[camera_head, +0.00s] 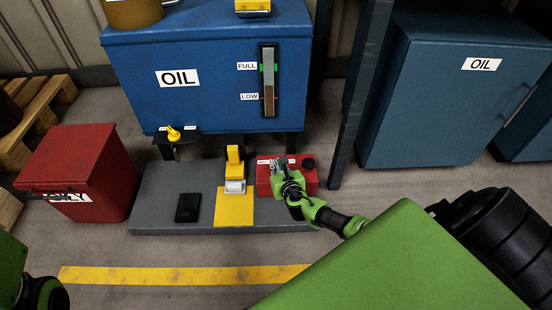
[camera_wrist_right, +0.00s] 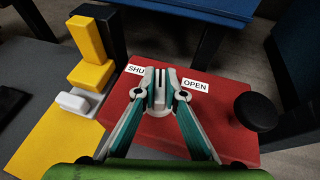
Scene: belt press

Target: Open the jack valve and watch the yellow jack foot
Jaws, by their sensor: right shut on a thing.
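The jack is a red box (camera_head: 301,178) on a grey base plate, with a black cap and labels on top. In the right wrist view the box (camera_wrist_right: 215,140) shows a label ending in OPEN at right and one starting SHU at left, partly covered. My right gripper (camera_wrist_right: 160,88) is shut on a pale upright valve lever (camera_wrist_right: 160,76) between those labels. The yellow jack foot (camera_head: 234,158), also in the wrist view (camera_wrist_right: 90,70), is at a white block (camera_head: 235,187); I cannot tell whether they touch. My left gripper is out of sight; only its arm shows lower left.
A blue oil tank (camera_head: 205,85) with a level gauge (camera_head: 269,80) stands behind, with a small yellow tap (camera_head: 174,133) below it. A red bin (camera_head: 82,180) stands left, a blue cabinet (camera_head: 440,95) right. A black pad (camera_head: 188,207) lies on the base plate (camera_head: 155,200).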

